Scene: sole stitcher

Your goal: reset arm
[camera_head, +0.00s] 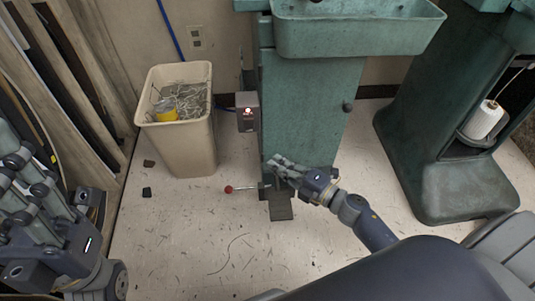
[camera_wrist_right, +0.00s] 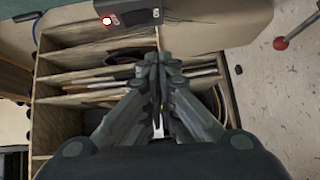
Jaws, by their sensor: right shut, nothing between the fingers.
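My right gripper (camera_head: 275,162) is in front of the lower part of the green machine (camera_head: 305,110), and no held object shows at its fingers. In the right wrist view its fingertips (camera_wrist_right: 154,60) meet, shut and empty. My left gripper (camera_head: 25,185) is at the left edge of the head view, partly cut off; its fingertips do not show clearly enough to tell open from shut.
A grey box with a lit red button (camera_head: 247,112) is on the machine's left side. A red-knobbed lever (camera_head: 229,189) and pedal (camera_head: 280,206) are low down. A beige bin (camera_head: 185,145) stands left, a second green machine (camera_head: 440,150) right. Wooden shelving (camera_wrist_right: 85,55) shows in the wrist view.

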